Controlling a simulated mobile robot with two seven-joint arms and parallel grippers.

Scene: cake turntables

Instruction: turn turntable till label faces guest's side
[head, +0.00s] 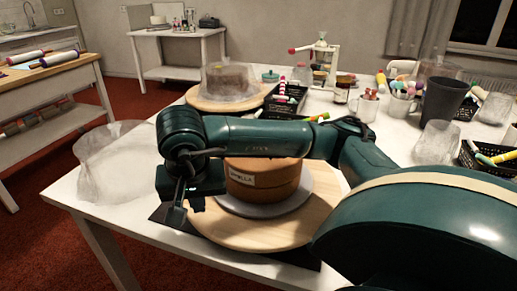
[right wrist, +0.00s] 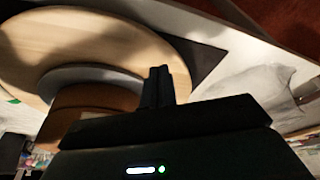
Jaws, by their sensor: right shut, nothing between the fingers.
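A round wooden turntable (head: 262,234) sits on the white table near its front edge. A grey plate (head: 285,207) lies on it, with a brown cake (head: 275,181) on the plate. A pale label (head: 241,175) with dark letters, partly hidden, is on the cake's front-left side. My right gripper (head: 177,214) is shut and empty at the turntable's left edge; I cannot tell whether it touches. In the right wrist view its closed fingers (right wrist: 160,88) show beside the turntable (right wrist: 55,45) and the cake (right wrist: 95,100). My right arm hides the cake's top. My left gripper is out of view.
A clear crumpled-looking cover (head: 110,160) stands at the table's left corner. Behind is another wooden turntable (head: 200,101) with a covered cake (head: 230,80). A black tray (head: 287,102), a dark cup (head: 443,100) and several glasses and jars crowd the back and right.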

